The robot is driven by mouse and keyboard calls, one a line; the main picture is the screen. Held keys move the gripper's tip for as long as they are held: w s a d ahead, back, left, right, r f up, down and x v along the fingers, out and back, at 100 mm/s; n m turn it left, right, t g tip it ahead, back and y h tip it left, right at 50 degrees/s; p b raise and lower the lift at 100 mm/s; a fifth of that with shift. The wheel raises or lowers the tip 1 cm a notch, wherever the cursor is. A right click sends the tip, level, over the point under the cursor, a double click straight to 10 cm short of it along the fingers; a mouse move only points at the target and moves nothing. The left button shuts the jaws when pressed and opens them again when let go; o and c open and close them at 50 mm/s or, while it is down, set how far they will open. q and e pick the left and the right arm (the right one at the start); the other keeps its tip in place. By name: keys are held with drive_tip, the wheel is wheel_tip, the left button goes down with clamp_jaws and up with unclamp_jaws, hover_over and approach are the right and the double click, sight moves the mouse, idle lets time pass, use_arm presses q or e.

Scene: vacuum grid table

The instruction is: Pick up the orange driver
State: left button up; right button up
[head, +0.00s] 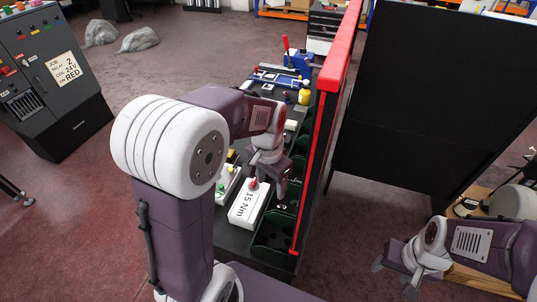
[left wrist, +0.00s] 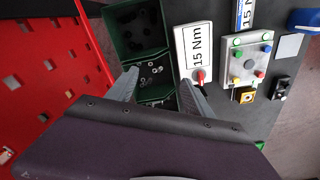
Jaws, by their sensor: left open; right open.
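I cannot make out an orange driver for certain in either view. A white box marked "15 Nm" (head: 245,208) stands on the dark table with a red knob-like part (head: 253,183) on it. The box (left wrist: 190,45) and its red part (left wrist: 200,76) also show in the left wrist view, just right of my fingers. My left gripper (head: 275,192) is open over the table, partly hidden by its own arm. In the left wrist view its fingers (left wrist: 157,82) are apart over a green bin, with nothing held. My right gripper (head: 394,277) is open and empty at lower right, away from the table.
Green bins (head: 272,232) with small parts line the table's right side, beside a red-framed panel (head: 322,130). A plate with coloured buttons (left wrist: 250,60) lies right of the box. A blue vise (head: 300,65) and yellow container (head: 304,97) stand at the far end.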

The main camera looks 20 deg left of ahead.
use_arm(q)
drive_tip(key=w+a+r+m+p, duration=0.1)
drive_tip(key=w+a+r+p, duration=0.15)
drive_tip(key=w, duration=0.65)
drive_tip(key=w+a+r+m+p, duration=0.15)
drive_tip(key=w+r, duration=0.25)
drive_tip(key=w, duration=0.4)
drive_tip(key=shift+n+g, duration=0.35)
drive_tip(key=shift+g, duration=0.05)
drive_tip(key=w+a+f, duration=0.1)
drive_tip(key=f, duration=0.1)
drive_tip(key=w+a+f, duration=0.1)
drive_tip(key=a+f, duration=0.1)
drive_tip(key=f, duration=0.1)
drive_tip(key=w+a+f+p, duration=0.1)
drive_tip(key=w+a+f, duration=0.1)
drive_tip(key=f, duration=0.1)
drive_tip(key=shift+a+f, duration=0.25)
drive_tip(key=shift+s+a, duration=0.15)
drive_tip(key=shift+s+f, duration=0.1)
drive_tip(key=shift+f, duration=0.1)
wheel_tip(320, 180, down, 3)
drive_tip(key=shift+f+p, duration=0.1)
drive_tip(key=shift+p, duration=0.4)
wheel_tip(320, 180, down, 5)
drive_tip(key=shift+a+r+p, duration=0.1)
drive_tip(key=shift+p, duration=1.15)
drive_tip(key=shift+f, duration=0.4)
drive_tip(key=shift+r, duration=0.1)
clamp_jaws()
